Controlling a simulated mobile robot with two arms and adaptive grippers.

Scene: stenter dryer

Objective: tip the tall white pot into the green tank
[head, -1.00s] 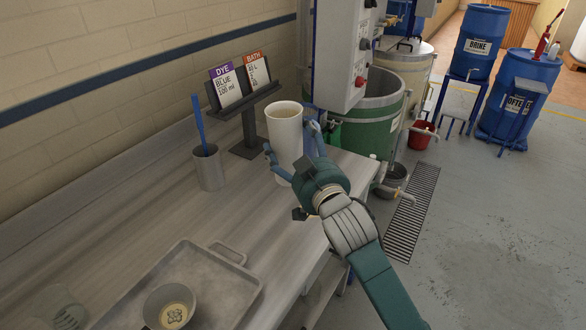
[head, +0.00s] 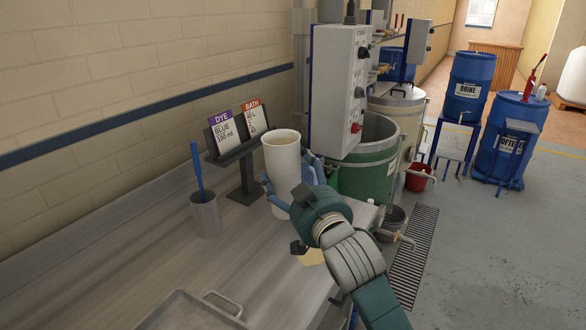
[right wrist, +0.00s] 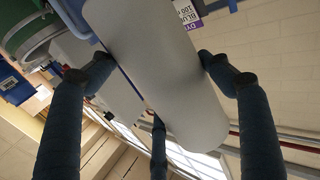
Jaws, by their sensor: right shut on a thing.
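The tall white pot (head: 281,165) is upright in the head view, near the far end of the steel bench. My right gripper (head: 288,188) is shut around its side, its blue fingers on either side of the pot. The pot appears a little above the bench; its lower part is partly hidden by the fingers. In the right wrist view the pot (right wrist: 155,75) fills the middle between the fingers (right wrist: 160,85). The green tank (head: 362,176) stands beyond the bench end, open-topped, behind and right of the pot. My left gripper is not in view.
A grey control box (head: 340,88) hangs beside the tank opening. A card stand (head: 240,150) and a steel cup with a blue stick (head: 205,213) stand left of the pot. A metal tray (head: 190,312) lies in front. A tan patch (head: 311,257) shows on the bench.

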